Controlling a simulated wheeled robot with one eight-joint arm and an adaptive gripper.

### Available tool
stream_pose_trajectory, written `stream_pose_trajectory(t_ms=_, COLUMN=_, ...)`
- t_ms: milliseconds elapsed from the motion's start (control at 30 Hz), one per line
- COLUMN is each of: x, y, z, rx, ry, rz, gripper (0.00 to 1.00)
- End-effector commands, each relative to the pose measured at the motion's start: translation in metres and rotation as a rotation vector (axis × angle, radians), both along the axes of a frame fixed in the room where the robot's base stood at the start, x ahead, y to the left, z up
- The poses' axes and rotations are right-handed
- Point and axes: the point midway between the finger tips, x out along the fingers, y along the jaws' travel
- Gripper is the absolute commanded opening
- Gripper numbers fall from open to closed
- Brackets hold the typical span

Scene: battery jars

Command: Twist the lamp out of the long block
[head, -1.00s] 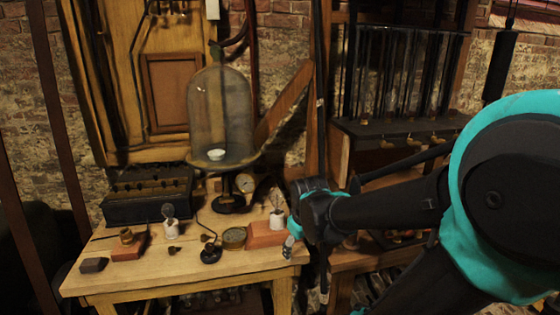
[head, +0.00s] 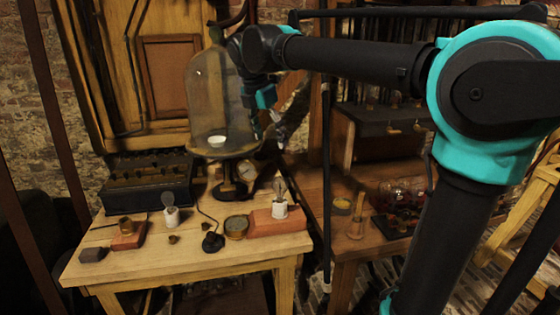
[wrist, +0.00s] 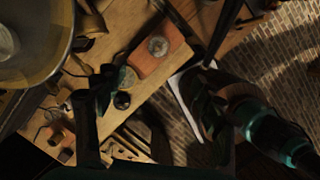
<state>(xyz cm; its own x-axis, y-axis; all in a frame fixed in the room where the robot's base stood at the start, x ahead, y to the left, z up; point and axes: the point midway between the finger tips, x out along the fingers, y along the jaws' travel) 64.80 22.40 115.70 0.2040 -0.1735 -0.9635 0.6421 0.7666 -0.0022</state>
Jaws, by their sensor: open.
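The long block (head: 292,224) is reddish and lies at the right end of the wooden table. A clear lamp (head: 280,188) stands upright on it in a white socket (head: 280,209). In the wrist view the long block (wrist: 146,62) lies below my gripper, with the lamp (wrist: 158,45) seen from above. My gripper (head: 278,128) is raised above and behind the lamp, beside the glass bell jar, apart from the lamp. In the wrist view my open gripper (wrist: 158,78) has its dark fingers spread, with nothing between them.
The glass bell jar (head: 213,100) on its stand is close left of my gripper. A brass dial (head: 236,227) sits left of the long block. A second lamp (head: 170,213), a short block (head: 129,242) and a dark box (head: 148,184) stand further left.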

Motion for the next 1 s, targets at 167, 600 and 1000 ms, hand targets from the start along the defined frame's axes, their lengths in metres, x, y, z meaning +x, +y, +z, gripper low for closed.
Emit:
stream_pose_trajectory(t_ms=167, x=0.007, y=-0.006, z=-0.03, rx=0.001, ry=-0.001, rz=-0.005, gripper=0.69)
stream_pose_trajectory(t_ms=600, x=0.023, y=-0.02, z=-0.107, rx=0.002, ry=-0.002, rz=-0.006, gripper=0.69)
stream_pose_trajectory(t_ms=1000, x=0.032, y=-0.028, z=-0.151, rx=0.002, ry=-0.001, rz=-0.005, gripper=0.69)
